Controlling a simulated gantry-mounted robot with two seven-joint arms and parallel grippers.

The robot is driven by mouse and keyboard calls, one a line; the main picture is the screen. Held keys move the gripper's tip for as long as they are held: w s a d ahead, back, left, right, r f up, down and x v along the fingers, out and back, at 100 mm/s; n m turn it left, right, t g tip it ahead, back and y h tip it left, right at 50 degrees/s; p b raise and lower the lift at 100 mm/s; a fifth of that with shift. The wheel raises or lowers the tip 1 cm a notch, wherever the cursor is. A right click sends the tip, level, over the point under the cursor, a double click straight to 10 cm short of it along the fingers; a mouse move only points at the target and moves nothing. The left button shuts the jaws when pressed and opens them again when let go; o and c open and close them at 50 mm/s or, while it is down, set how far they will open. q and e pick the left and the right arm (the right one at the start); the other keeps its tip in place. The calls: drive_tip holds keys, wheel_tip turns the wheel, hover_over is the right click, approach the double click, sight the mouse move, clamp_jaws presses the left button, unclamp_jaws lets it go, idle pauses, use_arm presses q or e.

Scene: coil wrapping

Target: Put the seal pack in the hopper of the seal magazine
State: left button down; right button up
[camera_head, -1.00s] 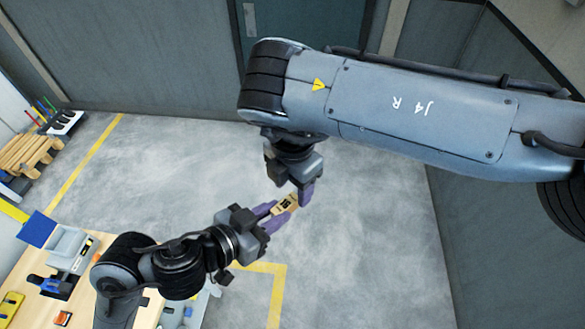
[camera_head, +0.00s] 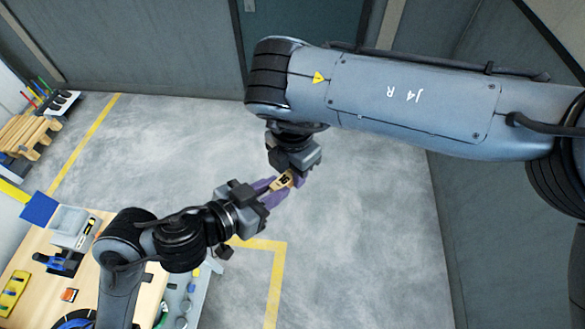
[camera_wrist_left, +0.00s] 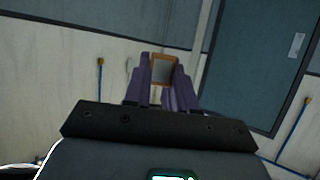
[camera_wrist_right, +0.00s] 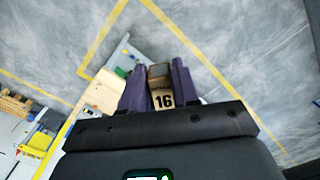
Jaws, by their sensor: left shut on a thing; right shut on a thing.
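The seal pack (camera_head: 285,181) is a small tan block held in mid-air between my two grippers. In the right wrist view the pack (camera_wrist_right: 161,88) shows a dark "16" on its tan face. In the left wrist view the pack (camera_wrist_left: 162,70) shows a grey face in an orange-brown frame. My left gripper (camera_head: 274,187) is shut on the pack from the lower left. My right gripper (camera_head: 294,178) is shut on it from above. Purple fingers hide its sides. A grey-white device (camera_head: 72,228) stands on the table; I cannot tell whether it is the seal magazine.
The wooden table (camera_head: 35,250) at lower left holds a blue panel (camera_head: 38,209), a blue tool (camera_head: 58,262) and a yellow item (camera_head: 13,290). A wooden pallet stack (camera_head: 27,134) stands behind. Grey floor around the grippers is clear. My left arm covers part of the table.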

use_arm(q)
drive_tip(key=c, duration=0.8)
unclamp_jaws()
drive_tip(key=shift+s+d, duration=0.1)
drive_tip(key=shift+c, duration=0.2)
